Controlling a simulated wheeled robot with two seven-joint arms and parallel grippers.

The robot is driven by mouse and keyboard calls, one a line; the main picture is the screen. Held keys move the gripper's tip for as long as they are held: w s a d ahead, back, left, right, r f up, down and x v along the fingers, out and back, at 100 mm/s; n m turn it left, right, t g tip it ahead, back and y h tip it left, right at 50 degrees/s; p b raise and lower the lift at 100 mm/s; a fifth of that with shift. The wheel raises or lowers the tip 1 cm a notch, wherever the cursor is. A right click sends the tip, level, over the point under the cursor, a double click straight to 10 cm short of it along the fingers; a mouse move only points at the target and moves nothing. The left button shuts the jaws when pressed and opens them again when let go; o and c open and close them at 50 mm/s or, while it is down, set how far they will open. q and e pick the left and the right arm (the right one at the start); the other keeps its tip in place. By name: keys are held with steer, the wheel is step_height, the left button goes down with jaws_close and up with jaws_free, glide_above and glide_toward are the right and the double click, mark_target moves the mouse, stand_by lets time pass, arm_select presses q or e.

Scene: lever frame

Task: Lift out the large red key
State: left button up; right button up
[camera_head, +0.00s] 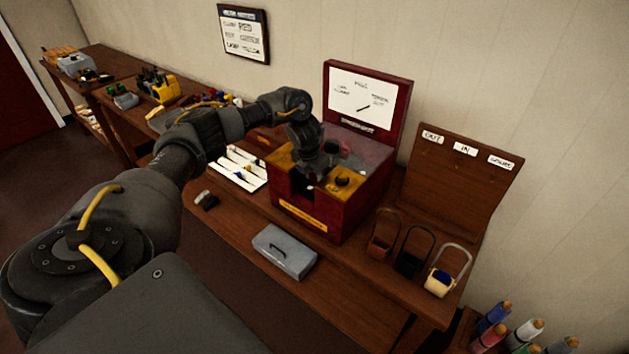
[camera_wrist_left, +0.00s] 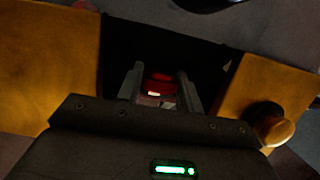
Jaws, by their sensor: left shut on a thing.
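The large red key (camera_wrist_left: 158,87) shows in the left wrist view as a small red piece between my left gripper's fingers (camera_wrist_left: 160,88). The fingers are shut on it, over a dark opening between two yellow plates. In the head view my left gripper (camera_head: 310,180) is at the top of a dark red lever frame box (camera_head: 350,215) with yellow top plates. The key is hidden there by the gripper and the box. My right gripper is not in view.
The raised lid (camera_head: 396,105) stands behind. A grey metal box (camera_head: 284,252) lies in front, and several handled tokens, one tan (camera_head: 439,282), stand to the right below a wooden board (camera_head: 457,195).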

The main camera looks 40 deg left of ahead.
arm_select(q)
steer(key=shift+r, duration=0.1)
steer(key=shift+w+p+v, duration=0.2)
steer(key=shift+p+v, duration=0.45)
steer(key=shift+v, duration=0.15)
steer(key=shift+w+p+v, duration=0.2)
steer(key=shift+p+v, duration=0.5)
steer(key=shift+v, duration=0.1)
steer(key=shift+w+p+v, duration=0.2)
steer(key=shift+p+v, duration=0.45)
steer(key=shift+v, duration=0.2)
steer(key=shift+r, duration=0.15)
steer(key=s+r+p, duration=0.1)
steer(key=s+r, duration=0.3)
steer(key=r, duration=0.1)
steer(key=shift+s, duration=0.3)
